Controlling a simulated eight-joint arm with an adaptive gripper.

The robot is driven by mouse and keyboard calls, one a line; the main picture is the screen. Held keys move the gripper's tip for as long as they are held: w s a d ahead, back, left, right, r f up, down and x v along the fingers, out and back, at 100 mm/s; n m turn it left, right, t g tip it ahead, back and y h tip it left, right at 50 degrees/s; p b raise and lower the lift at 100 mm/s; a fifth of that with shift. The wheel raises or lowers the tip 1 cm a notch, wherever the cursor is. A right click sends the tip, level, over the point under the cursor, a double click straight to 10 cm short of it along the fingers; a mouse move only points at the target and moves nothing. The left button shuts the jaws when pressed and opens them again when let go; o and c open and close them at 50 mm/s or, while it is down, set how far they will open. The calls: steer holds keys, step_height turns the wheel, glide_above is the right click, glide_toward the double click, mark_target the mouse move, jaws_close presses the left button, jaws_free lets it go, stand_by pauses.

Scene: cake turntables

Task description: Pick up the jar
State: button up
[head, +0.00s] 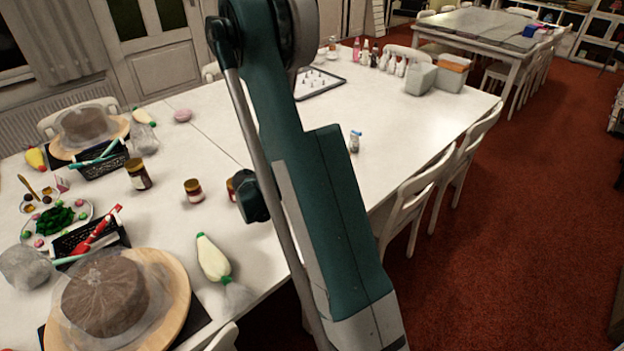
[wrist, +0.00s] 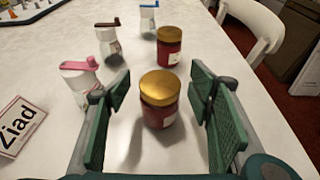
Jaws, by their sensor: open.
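A jar with a gold lid and dark red contents (wrist: 160,103) stands upright on the white table in the wrist view. My gripper (wrist: 161,88) is open, with one green-padded finger on each side of this jar and a visible gap to each. A second red jar with a brownish lid (wrist: 169,48) stands just beyond it. In the head view, jars stand on the table left of my arm, one dark with a gold lid (head: 138,174) and a smaller one (head: 193,190).
Small shakers with pink (wrist: 80,82), brown (wrist: 108,42) and blue (wrist: 148,18) tops stand left of the jars. A "Ziad" name card (wrist: 17,125) lies at left. A white chair (wrist: 250,28) is beyond the table edge. A cake on a turntable (head: 107,293) is at front left.

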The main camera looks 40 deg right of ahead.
steer(key=shift+d+f, duration=0.1)
steer(key=shift+d, duration=0.2)
stand_by(0.4)
steer(key=c, duration=1.1)
